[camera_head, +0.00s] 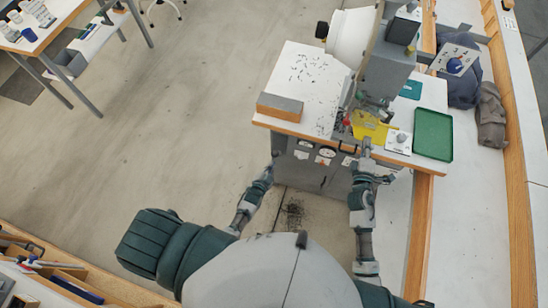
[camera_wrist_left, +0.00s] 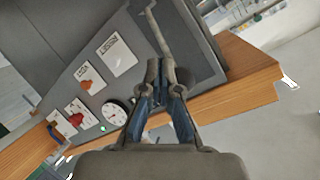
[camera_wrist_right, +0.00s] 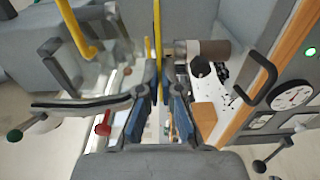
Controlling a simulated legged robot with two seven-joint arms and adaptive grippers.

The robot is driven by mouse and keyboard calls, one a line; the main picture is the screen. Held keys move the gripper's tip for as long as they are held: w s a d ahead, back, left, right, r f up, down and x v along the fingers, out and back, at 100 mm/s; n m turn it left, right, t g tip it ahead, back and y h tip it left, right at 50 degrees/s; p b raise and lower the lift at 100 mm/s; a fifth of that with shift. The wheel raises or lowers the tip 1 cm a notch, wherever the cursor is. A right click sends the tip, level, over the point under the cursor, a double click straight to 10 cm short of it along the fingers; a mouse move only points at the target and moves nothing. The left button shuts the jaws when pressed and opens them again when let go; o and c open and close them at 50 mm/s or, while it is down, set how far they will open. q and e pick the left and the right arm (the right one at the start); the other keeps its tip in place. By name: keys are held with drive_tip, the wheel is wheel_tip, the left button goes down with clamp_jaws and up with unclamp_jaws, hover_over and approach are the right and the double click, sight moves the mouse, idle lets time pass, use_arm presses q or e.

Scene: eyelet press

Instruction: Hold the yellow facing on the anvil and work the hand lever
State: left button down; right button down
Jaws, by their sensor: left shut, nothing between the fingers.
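The yellow facing (camera_head: 371,126) lies on the press at the front right of the bench, below the machine head. In the right wrist view the yellow facing (camera_wrist_right: 157,35) shows edge-on as a thin strip running between the fingertips. My right gripper (camera_head: 366,146) is at its near edge, shut on it. My left gripper (camera_head: 275,157) is shut and empty at the bench's front left. In the left wrist view its fingertips (camera_wrist_left: 165,75) are close to a grey bar in front of the panel; contact is unclear. The anvil is hidden, and I cannot single out the hand lever.
A green tray (camera_head: 433,135) and a white plate with a knob (camera_head: 398,141) are to the right of the facing. A grey-and-wood block (camera_head: 280,106) sits at the bench's left corner. A black handle (camera_wrist_right: 258,82) sticks out near the front panel.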

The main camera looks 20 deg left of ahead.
use_arm(q)
drive_tip(key=shift+w+r, duration=0.15)
drive_tip(key=shift+w+r, duration=0.15)
drive_tip(key=shift+w, duration=0.05)
drive_tip(key=shift+w+a+r, duration=0.1)
drive_tip(key=shift+w+r, duration=0.3)
drive_tip(key=shift+w, duration=0.4)
drive_tip(key=shift+w+r, duration=0.4)
drive_tip(key=shift+w, duration=0.4)
idle(2.1)
drive_tip(key=shift+s, duration=0.15)
drive_tip(key=shift+s+f, duration=0.3)
drive_tip(key=shift+s, duration=0.3)
drive_tip(key=shift+s+f, duration=0.35)
drive_tip(key=shift+s, duration=0.3)
drive_tip(key=shift+s+f, duration=0.3)
drive_tip(key=shift+s, duration=0.3)
drive_tip(key=shift+s+f, duration=0.4)
drive_tip(key=shift+s, duration=0.35)
drive_tip(key=shift+s+f, duration=0.35)
drive_tip(key=shift+s, duration=0.4)
drive_tip(key=shift+s+f, duration=0.4)
drive_tip(key=shift+s, duration=0.35)
